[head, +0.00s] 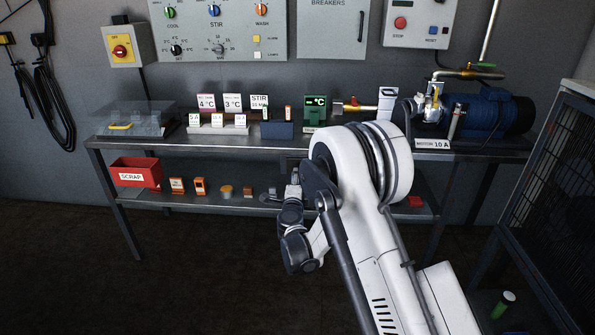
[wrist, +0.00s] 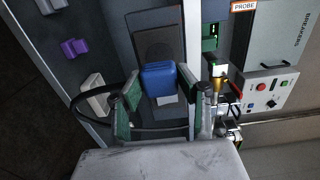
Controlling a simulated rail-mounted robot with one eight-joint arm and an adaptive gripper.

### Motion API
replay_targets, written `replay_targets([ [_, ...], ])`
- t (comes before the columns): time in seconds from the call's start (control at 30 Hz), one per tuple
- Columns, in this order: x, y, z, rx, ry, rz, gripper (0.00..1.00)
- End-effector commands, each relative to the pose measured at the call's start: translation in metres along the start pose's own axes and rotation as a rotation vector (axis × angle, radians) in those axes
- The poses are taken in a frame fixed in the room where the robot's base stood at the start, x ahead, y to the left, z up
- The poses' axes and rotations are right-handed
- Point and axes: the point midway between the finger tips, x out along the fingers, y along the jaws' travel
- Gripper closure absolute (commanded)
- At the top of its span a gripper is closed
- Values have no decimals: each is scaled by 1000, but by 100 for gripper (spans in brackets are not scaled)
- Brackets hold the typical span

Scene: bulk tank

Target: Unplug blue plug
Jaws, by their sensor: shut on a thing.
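The blue plug (wrist: 159,79) shows in the wrist view as a blue block against a dark grey upright panel. My gripper (wrist: 160,86) has its green-padded fingers on either side of the plug and is shut on it. A small pale patch shows just below the plug. The wrist view does not make clear how deep the plug sits in its socket. In the head view my white arm reaches to the bench, and the plug cannot be made out there.
A black cable (wrist: 79,101) loops left of my fingers in the wrist view, near purple (wrist: 75,47) and beige (wrist: 95,96) blocks. In the head view, a dark blue block (head: 277,130), green display (head: 316,112) and blue motor (head: 490,112) crowd the bench. A red scrap bin (head: 136,171) is below.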

Motion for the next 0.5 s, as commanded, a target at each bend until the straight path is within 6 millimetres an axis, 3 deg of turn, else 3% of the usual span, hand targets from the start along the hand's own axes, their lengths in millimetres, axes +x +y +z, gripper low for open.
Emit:
replay_targets([
  [0.5, -9, 0, 0, 0, -1, 0, 100],
])
